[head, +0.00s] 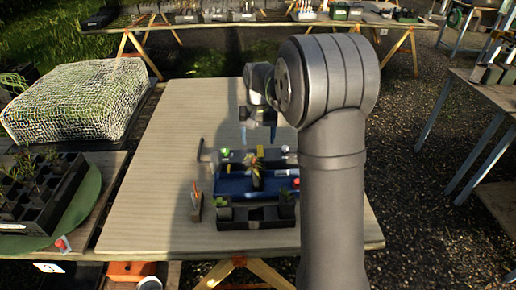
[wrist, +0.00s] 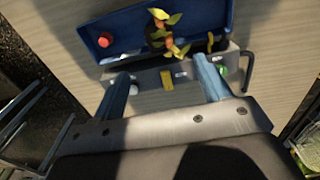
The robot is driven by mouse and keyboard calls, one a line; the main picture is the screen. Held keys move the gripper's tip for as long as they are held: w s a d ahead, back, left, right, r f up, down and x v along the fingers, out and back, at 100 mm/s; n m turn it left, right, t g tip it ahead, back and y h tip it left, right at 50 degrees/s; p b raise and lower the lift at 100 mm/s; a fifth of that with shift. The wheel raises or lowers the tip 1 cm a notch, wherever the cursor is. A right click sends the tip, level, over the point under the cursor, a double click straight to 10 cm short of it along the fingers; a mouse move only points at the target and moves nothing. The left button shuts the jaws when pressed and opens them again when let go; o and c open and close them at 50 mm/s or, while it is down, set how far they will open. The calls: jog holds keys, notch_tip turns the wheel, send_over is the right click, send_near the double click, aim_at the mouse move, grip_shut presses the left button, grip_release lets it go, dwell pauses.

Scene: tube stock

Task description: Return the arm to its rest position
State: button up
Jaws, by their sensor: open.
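My gripper (head: 258,134) is open and empty, with its two blue fingers spread, above the far part of the table (head: 150,185). In the wrist view my gripper (wrist: 160,66) also shows nothing between its fingers. Beyond the fingertips are a grey holder with a yellow piece (wrist: 167,80) and a blue tray (wrist: 125,25). The blue tray (head: 232,187) shows in the head view too, below and nearer than my gripper. My arm hides part of the table's right side.
A black pot carrier (head: 254,224) stands at the near side of the blue tray, with a small upright rack (head: 195,205) at its left. A plant with yellow leaves (wrist: 166,32) is at the tray. The table's left part is bare. A net-covered block (head: 75,100) stands farther left.

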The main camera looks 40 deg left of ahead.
aim_at(258, 166)
jog(key=shift+r, duration=0.4)
jog(key=shift+f, duration=0.1)
notch_tip(258, 166, down, 17)
jog(key=shift+f, duration=0.2)
dwell(0.4)
jog(key=shift+r, duration=0.15)
notch_tip(258, 166, up, 17)
notch_tip(258, 166, down, 17)
jog(key=shift+f, duration=0.2)
notch_tip(258, 166, up, 8)
jog(key=shift+f, duration=0.2)
dwell(0.5)
